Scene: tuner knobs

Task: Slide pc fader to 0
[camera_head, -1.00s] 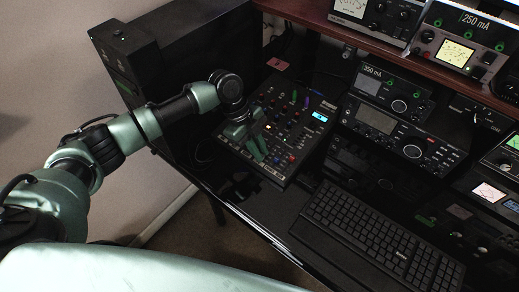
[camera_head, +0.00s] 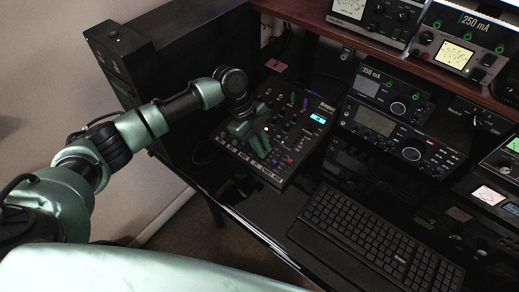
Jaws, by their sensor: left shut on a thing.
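The mixer (camera_head: 292,153) is a dark panel with colored knobs, faders and a small lit blue display (camera_head: 318,118), lying flat on the desk. My left gripper (camera_head: 259,144) reaches down from the left over the mixer's front left part. Its green fingers are shut at the panel, on what appears to be the pc fader. The fader cap is hidden by the fingers, and its label and scale are too small to read. My right gripper is not in view.
A black tower (camera_head: 176,50) stands behind my left arm. A keyboard (camera_head: 365,235) lies at the front right. Radio units (camera_head: 385,122) stand right of the mixer, under a wooden shelf (camera_head: 345,36) with meters.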

